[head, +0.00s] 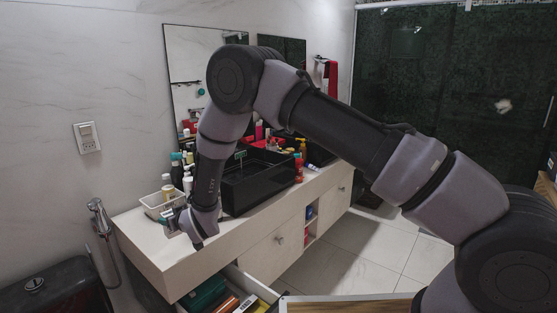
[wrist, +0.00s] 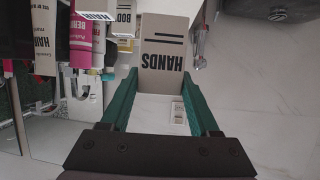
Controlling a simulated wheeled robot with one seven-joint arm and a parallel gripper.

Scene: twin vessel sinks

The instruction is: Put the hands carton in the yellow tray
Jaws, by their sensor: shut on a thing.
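In the head view my gripper (head: 178,224) points left, above the left end of the white counter (head: 150,248). The carton is too small there to make out clearly.
A white basket (head: 150,208) with bottles stands at the counter's left end, close behind my gripper. A black sink (head: 252,186) lies to the right. An open drawer (head: 256,285) with several coloured items juts out below. Bottles and boxes crowd the wrist view's left side.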

